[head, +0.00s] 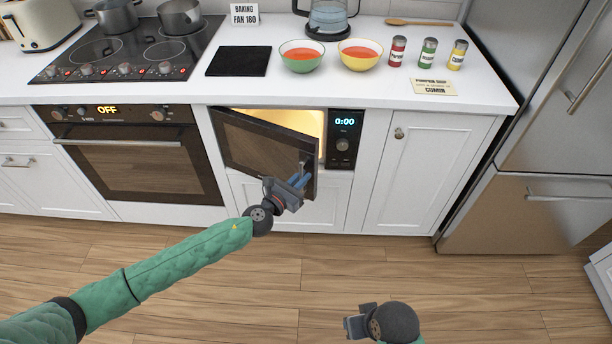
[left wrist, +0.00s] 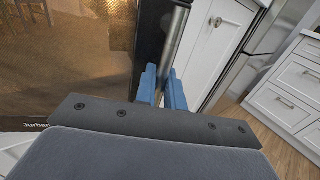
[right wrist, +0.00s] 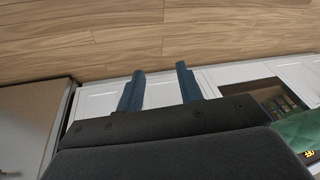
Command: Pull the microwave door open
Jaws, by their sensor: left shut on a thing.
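The microwave door (head: 262,152) stands partly open, swung out toward me from its left side. Warm light shows in the cavity (head: 306,126) behind it. The control panel (head: 343,139) on the right reads 0:00. My left gripper (head: 302,180) is at the door's free right edge, shut on the door handle (left wrist: 176,35). In the left wrist view its blue fingers sit either side of the metal bar, and the dark door glass (left wrist: 70,60) lies to the left. My right gripper (right wrist: 159,85) is open and empty, low over the floor, away from the microwave.
On the counter (head: 300,90) stand a green bowl (head: 302,56), a yellow bowl (head: 360,54) and spice jars (head: 428,52). The oven (head: 130,150) is left of the microwave, the fridge (head: 540,140) right. The wooden floor (head: 460,280) in front is clear.

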